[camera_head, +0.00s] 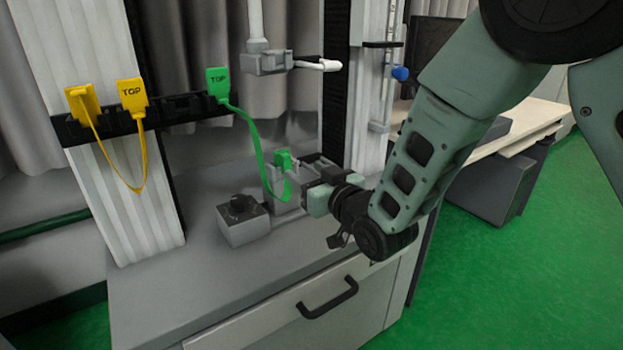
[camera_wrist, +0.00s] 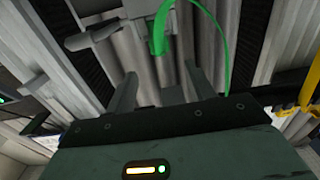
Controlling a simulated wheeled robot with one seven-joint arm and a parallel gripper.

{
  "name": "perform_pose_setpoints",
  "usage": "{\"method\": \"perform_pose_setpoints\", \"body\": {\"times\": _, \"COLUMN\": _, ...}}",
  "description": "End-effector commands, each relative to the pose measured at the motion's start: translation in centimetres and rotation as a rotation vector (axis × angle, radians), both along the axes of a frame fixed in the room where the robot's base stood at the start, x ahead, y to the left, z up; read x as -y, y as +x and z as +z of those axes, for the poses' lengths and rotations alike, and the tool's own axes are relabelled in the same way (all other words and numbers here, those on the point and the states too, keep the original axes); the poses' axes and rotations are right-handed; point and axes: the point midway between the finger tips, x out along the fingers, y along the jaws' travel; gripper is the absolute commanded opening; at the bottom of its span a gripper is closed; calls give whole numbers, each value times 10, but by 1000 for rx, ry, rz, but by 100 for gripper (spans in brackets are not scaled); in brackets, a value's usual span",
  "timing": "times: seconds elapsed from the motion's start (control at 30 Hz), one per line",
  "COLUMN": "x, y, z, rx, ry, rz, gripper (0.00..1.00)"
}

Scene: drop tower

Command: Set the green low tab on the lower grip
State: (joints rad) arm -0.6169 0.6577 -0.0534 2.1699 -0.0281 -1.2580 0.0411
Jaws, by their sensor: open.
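The green low tab (camera_head: 283,159) stands at the top of the lower grip (camera_head: 284,191), a small grey clamp on the bench. It appears to sit between the clamp's jaws, but how deep it goes is hidden. In the wrist view the tab (camera_wrist: 158,36) shows against the grey grip, beyond my fingers. A green strap (camera_head: 257,150) loops from it to a green TOP tab (camera_head: 217,80) on the black rail. My gripper (camera_head: 309,178) is just right of the lower grip. Its fingers (camera_wrist: 167,84) are open, with nothing between them.
The upper grip (camera_head: 268,62) with its white handle hangs above the lower one. Two yellow tabs (camera_head: 132,93) joined by a yellow strap hang on the black rail (camera_head: 177,109). A grey box with a black knob (camera_head: 241,212) stands left of the lower grip. The front bench top is clear.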

Motion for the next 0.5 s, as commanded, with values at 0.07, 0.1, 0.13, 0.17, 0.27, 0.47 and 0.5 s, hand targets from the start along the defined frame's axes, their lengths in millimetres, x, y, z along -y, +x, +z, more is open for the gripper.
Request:
{"method": "perform_pose_setpoints", "body": {"times": 0.07, "x": 0, "y": 1, "z": 0, "rx": 0, "ry": 0, "rz": 0, "gripper": 54}}
{"method": "perform_pose_setpoints", "body": {"times": 0.1, "x": -1, "y": 1, "z": 0, "rx": -1, "ry": -1, "rz": 0, "gripper": 54}}
{"method": "perform_pose_setpoints", "body": {"times": 0.13, "x": -1, "y": 1, "z": 0, "rx": -1, "ry": -1, "rz": 1, "gripper": 54}}
{"method": "perform_pose_setpoints", "body": {"times": 0.17, "x": -1, "y": 1, "z": 0, "rx": -1, "ry": -1, "rz": 0, "gripper": 54}}
{"method": "perform_pose_setpoints", "body": {"times": 0.27, "x": -1, "y": 1, "z": 0, "rx": -3, "ry": -2, "rz": 0, "gripper": 54}}
{"method": "perform_pose_setpoints", "body": {"times": 0.47, "x": 4, "y": -13, "z": -3, "rx": -143, "ry": -63, "rz": -8, "gripper": 54}}
{"method": "perform_pose_setpoints", "body": {"times": 0.5, "x": 6, "y": -21, "z": -5, "rx": -202, "ry": -91, "rz": -8, "gripper": 54}}
